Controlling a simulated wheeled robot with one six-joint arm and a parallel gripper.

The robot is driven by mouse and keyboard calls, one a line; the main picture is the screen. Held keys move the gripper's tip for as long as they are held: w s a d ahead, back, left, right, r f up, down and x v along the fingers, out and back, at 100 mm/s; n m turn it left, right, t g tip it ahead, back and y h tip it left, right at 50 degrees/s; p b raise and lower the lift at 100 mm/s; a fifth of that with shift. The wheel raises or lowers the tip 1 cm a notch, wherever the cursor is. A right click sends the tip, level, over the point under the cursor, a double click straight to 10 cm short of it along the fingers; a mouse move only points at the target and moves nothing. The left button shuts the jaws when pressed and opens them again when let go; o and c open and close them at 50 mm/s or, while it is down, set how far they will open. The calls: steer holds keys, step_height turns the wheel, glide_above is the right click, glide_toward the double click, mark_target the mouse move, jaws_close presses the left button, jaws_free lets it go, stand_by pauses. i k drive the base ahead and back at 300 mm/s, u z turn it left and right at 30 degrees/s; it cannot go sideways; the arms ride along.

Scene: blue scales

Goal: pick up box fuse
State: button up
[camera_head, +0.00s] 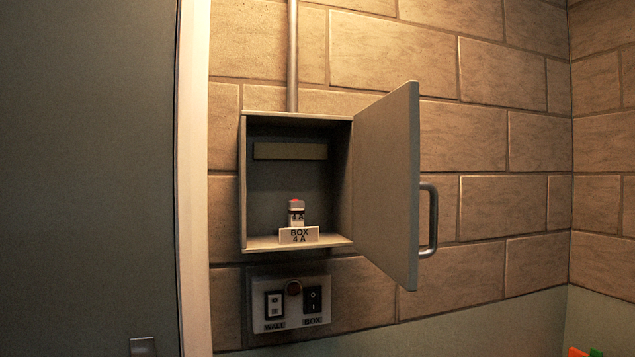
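The box fuse (297,210) is a small pale block with a red top and a "4 A" marking. It stands upright behind a white label plate (298,236) reading "BOX 4 A". Both are at the bottom of an open grey wall box (243,190), near the middle of its floor. My gripper is not in view.
The box's grey door (385,190) is swung open to the right, its handle (432,222) sticking out. Below is a switch panel (291,303) marked WALL and BOX. A pale door frame (193,180) stands left. Orange and green bits (577,353) show at bottom right.

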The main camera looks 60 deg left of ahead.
mark_target(296, 210)
steer(key=u, duration=2)
steer(key=i, duration=0.2)
steer(key=z, duration=0.05)
